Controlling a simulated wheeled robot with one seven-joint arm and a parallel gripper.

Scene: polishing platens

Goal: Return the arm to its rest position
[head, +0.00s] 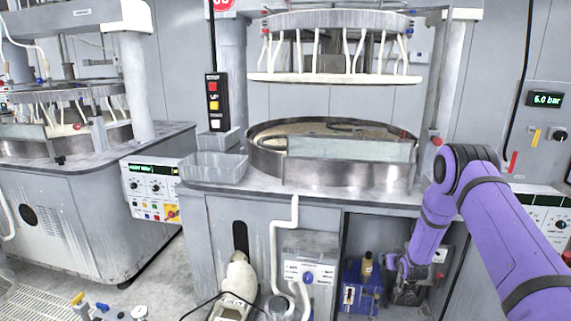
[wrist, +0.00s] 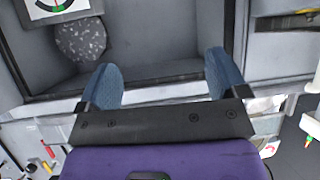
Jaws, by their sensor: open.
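My gripper (wrist: 164,85) shows in the wrist view with its two blue-padded fingers spread wide apart and nothing between them. In the head view my purple arm comes in from the right and bends down in front of the central polishing machine. My gripper (head: 408,292) is low there, at the open cabinet bay under the machine's table. Its fingertips are small and dark in that view.
The open bay holds a blue box (head: 360,288) left of my gripper. Above is the round platen basin (head: 265,158) with a grey tray (head: 214,166) beside it. Floor is partly clear at lower left.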

